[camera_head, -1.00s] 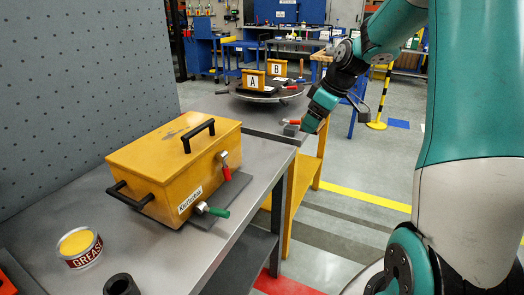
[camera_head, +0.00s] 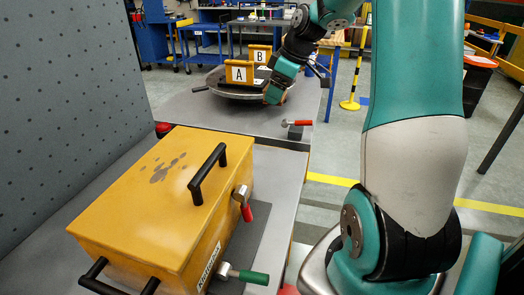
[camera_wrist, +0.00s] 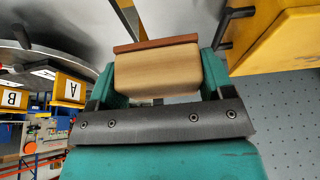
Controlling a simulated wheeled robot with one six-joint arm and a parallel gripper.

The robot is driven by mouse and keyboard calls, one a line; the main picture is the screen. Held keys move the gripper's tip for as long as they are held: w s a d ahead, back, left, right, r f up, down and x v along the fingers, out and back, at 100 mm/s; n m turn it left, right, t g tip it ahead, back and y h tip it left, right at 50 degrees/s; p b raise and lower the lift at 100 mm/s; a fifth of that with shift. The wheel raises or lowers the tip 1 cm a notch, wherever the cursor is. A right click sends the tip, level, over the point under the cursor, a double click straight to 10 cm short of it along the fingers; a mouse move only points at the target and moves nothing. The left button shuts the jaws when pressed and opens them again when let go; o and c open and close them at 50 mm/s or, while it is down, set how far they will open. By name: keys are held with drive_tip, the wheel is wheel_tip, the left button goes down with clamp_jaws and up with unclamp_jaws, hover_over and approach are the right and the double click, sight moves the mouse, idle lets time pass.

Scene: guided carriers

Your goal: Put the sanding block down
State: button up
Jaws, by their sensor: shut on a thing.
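The sanding block (camera_wrist: 157,70) is a pale wooden block with a reddish-brown strip along one face. It shows in the wrist view between the two teal fingers of my gripper (camera_wrist: 158,75), which is shut on it. In the head view my gripper (camera_head: 274,94) is at the right edge of the round turntable (camera_head: 218,91) on the far grey table (camera_head: 185,117). The block cannot be made out there. Yellow carriers lettered A (camera_head: 239,74) and B (camera_head: 261,54) stand on the turntable.
A large yellow box (camera_head: 150,195) with black handles and red and green levers fills the near bench. A red-handled clamp (camera_head: 300,122) sits at the far table's right edge. A grey pegboard wall (camera_head: 65,90) rises at left.

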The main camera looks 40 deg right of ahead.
sight(271, 159)
wheel_tip(271, 159, down, 20)
drive_tip(key=shift+r+p, duration=0.15)
drive_tip(key=shift+p, duration=0.25)
drive_tip(key=shift+f, duration=0.2)
drive_tip(key=o, duration=0.9)
drive_tip(key=b+v, duration=0.1)
drive_tip(key=v, duration=1.1)
drive_tip(key=shift+r, duration=0.2)
drive_tip(key=shift+d, duration=0.1)
